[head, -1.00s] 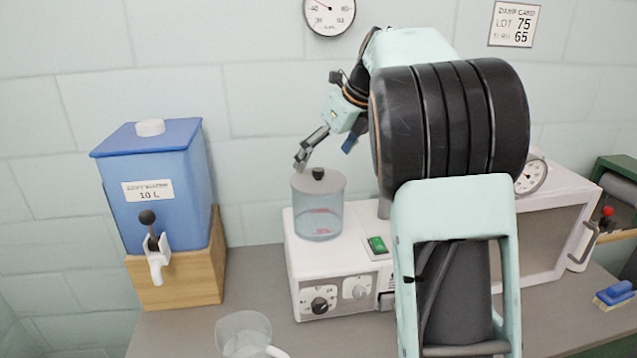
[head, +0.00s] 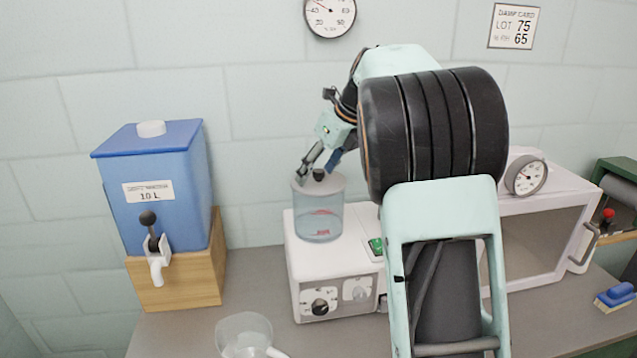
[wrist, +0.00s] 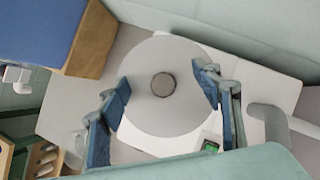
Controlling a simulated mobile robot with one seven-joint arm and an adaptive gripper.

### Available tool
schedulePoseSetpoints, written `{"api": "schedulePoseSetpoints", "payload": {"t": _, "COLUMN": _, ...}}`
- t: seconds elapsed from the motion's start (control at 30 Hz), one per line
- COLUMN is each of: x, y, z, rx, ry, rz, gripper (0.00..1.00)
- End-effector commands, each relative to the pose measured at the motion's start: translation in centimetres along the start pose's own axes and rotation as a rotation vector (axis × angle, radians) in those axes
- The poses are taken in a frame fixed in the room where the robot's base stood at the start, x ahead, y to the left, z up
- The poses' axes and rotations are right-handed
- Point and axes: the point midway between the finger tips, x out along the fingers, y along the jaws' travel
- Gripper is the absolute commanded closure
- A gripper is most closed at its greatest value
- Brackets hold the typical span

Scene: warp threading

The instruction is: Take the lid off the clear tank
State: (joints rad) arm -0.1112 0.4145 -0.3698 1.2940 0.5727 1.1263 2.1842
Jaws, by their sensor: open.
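The clear tank (head: 318,225) stands on top of a white machine, with some red marks inside it low down. Its round grey lid (head: 334,184) is on it, with a dark knob (head: 319,175) in the middle. In the wrist view the lid (wrist: 150,121) shows from above, with the knob (wrist: 163,85) near its centre. My gripper (head: 309,178) is at the lid beside the knob. In the wrist view my gripper (wrist: 165,100) is open, its blue pads on either side of the knob and apart from it.
A blue water container (head: 160,170) with a tap stands on a wooden block at the left. The white machine (head: 300,285) has dials and a green switch (head: 376,246). A clear jug (head: 244,335) stands at the front. A white oven-like box (head: 545,230) is at the right.

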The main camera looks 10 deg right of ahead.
Motion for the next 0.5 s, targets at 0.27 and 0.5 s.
{"api": "schedulePoseSetpoints", "payload": {"t": 0.27, "x": 0.47, "y": -0.31, "z": -0.58, "rx": 0.003, "ry": 0.012, "rz": -0.003, "gripper": 0.80}}
{"api": "schedulePoseSetpoints", "payload": {"t": 0.5, "x": 0.65, "y": -0.44, "z": -0.85, "rx": 0.005, "ry": 0.018, "rz": -0.004, "gripper": 0.99}}
